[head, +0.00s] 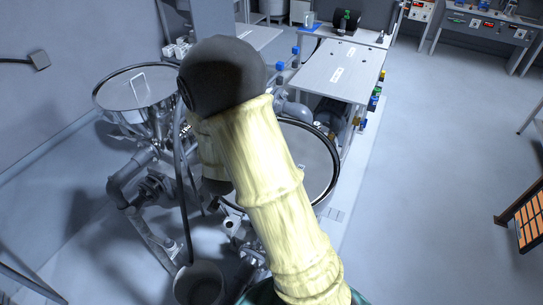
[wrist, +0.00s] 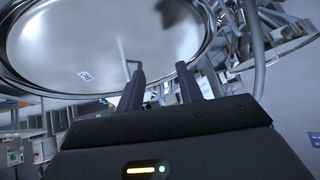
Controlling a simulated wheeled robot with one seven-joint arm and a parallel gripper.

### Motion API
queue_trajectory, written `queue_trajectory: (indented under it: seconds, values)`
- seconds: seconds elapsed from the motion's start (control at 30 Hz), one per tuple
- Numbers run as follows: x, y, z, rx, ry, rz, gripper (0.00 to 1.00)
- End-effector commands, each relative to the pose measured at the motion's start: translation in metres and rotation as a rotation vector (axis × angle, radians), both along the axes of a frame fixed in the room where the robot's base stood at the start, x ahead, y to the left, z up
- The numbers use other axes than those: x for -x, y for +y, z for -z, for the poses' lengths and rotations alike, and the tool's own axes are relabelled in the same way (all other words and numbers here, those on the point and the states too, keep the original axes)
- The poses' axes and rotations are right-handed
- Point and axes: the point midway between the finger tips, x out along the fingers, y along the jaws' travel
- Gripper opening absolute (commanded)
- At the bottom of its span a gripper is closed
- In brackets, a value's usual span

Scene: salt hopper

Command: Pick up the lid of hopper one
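Two hoppers with round metal tops show in the head view. The left one has a shiny lid (head: 120,92) with a raised bar handle. The other round top (head: 318,160), dark-rimmed, is partly hidden behind my arm. I cannot read which is hopper one. In the wrist view a large shiny round lid (wrist: 60,45) with a small label fills the upper left, and a thin handle shows near the left fingertip. My gripper (wrist: 160,70) is open, its two dark fingers apart near the lid's edge, with nothing visibly held. In the head view my arm hides it.
Grey pipes and valves (head: 130,185) stand below the left hopper. A bucket (head: 200,285) is on the floor at the front. A white bench (head: 335,75) stands behind the right hopper, with bottles along its side. The floor at right is clear, with an orange-panelled rack (head: 530,220) at the edge.

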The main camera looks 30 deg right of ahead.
Motion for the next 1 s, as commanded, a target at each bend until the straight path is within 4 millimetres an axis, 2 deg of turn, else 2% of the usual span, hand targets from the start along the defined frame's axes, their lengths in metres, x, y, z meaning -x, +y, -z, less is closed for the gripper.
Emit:
queue_trajectory:
  seconds: [0.13, 0.3, 0.4, 0.77, 1.0]
  values:
    - [-0.014, -0.024, 0.005, 0.156, -0.11, 0.185, 0.36]
    - [-0.01, -0.047, 0.003, 0.334, -0.21, 0.333, 0.36]
    - [-0.007, -0.053, 0.001, 0.391, -0.24, 0.372, 0.36]
    - [-0.007, -0.055, 0.002, 0.404, -0.247, 0.382, 0.36]
    - [-0.021, -0.076, 0.01, 0.405, -0.244, 0.384, 0.36]
